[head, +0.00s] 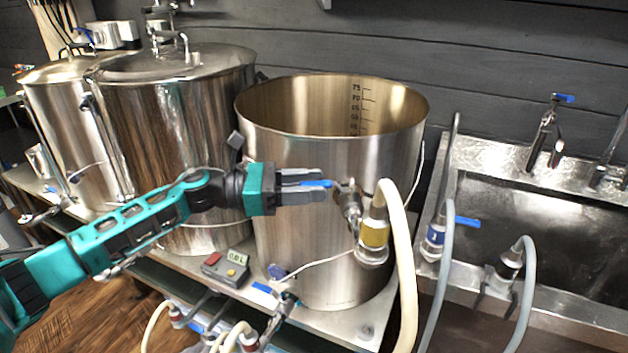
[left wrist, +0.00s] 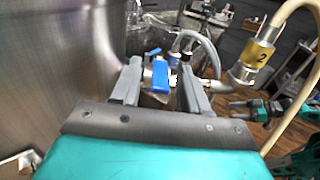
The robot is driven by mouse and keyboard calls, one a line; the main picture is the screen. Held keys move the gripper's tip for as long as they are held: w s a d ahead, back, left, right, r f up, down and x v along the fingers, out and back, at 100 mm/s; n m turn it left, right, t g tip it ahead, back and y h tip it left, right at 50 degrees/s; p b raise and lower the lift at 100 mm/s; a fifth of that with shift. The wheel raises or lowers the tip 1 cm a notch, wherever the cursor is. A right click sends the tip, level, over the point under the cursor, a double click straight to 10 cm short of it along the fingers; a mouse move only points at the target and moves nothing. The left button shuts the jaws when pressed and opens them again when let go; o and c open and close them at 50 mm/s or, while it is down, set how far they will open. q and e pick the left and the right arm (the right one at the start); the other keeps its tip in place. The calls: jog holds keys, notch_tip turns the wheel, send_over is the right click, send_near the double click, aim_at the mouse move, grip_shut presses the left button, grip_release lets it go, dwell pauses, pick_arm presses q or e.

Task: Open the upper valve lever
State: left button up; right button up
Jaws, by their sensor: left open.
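The upper valve has a blue lever (head: 318,183) and sits on the front of the open steel kettle (head: 330,240). A hose fitting with a yellow band (head: 374,232) hangs from the valve, with a cream hose rising from it. My left gripper (head: 305,188) is open, with its fingers at the blue lever. The yellow-banded fitting (left wrist: 258,55) is to the right there. My right gripper is not in the head view.
Two lidded steel kettles (head: 165,130) stand at the left. A small controller (head: 226,268) and a lower valve with a blue lever (head: 266,288) are below the gripper. A steel sink (head: 550,235) with grey hoses (head: 448,260) is at the right.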

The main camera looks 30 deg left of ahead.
pick_arm(q)
jog(key=shift+w+d, duration=0.3)
jog(key=shift+d, duration=0.15)
grip_shut()
dwell(0.5)
